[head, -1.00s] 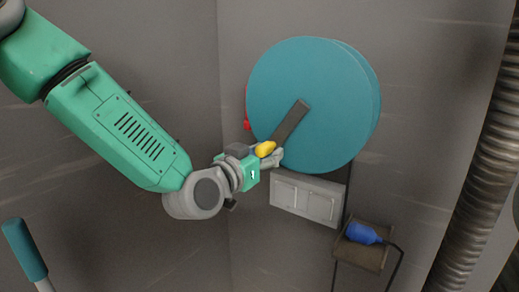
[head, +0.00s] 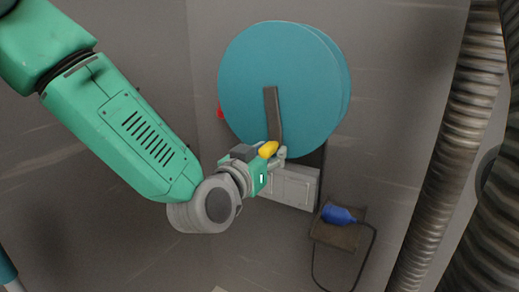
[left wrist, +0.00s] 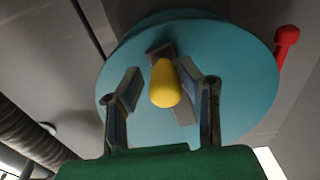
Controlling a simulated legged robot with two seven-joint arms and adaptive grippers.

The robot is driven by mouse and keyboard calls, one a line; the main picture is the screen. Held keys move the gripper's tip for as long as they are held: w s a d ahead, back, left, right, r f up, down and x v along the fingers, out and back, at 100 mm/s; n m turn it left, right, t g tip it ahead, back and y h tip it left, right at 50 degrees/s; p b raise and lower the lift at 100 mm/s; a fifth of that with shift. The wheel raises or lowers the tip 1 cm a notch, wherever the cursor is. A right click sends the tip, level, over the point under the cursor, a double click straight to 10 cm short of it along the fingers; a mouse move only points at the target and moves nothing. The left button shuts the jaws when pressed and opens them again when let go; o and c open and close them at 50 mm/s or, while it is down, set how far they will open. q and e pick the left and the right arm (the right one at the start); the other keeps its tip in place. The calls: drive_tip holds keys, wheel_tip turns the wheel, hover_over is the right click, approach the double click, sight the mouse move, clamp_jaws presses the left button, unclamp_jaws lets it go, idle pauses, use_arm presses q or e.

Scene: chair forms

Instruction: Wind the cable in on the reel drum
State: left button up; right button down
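The teal reel drum (head: 245,70) is mounted on the grey wall and also fills the middle of the left wrist view (left wrist: 240,100). A dark crank arm (head: 271,105) points down its face, with a yellow handle (head: 269,149) at its lower end. My left gripper (head: 278,154) is at the handle; in the left wrist view its fingers stand on both sides of the yellow handle (left wrist: 165,85), drawn in around it. A dark cable (head: 373,245) hangs in a loop below the drum from a blue plug (head: 338,214). My right gripper is not in view.
A grey box (head: 290,188) sits under the drum, and a brown bracket (head: 336,236) by the plug. A red knob (head: 220,112) is at the drum's left; the left wrist view shows a red lever (left wrist: 287,37). Ribbed hoses (head: 445,150) run along the right.

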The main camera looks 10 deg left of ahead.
use_arm(q)
drive_tip(key=shift+s+d+r+p, duration=0.3)
drive_tip(key=shift+d+r+p, duration=0.15)
drive_tip(key=shift+d, duration=0.3)
drive_tip(key=shift+s+d+r+p, duration=0.35)
drive_tip(key=shift+d+p, duration=0.15)
drive_tip(key=shift+d, duration=0.2)
drive_tip(key=shift+d+r, duration=0.1)
drive_tip(key=shift+d, duration=0.55)
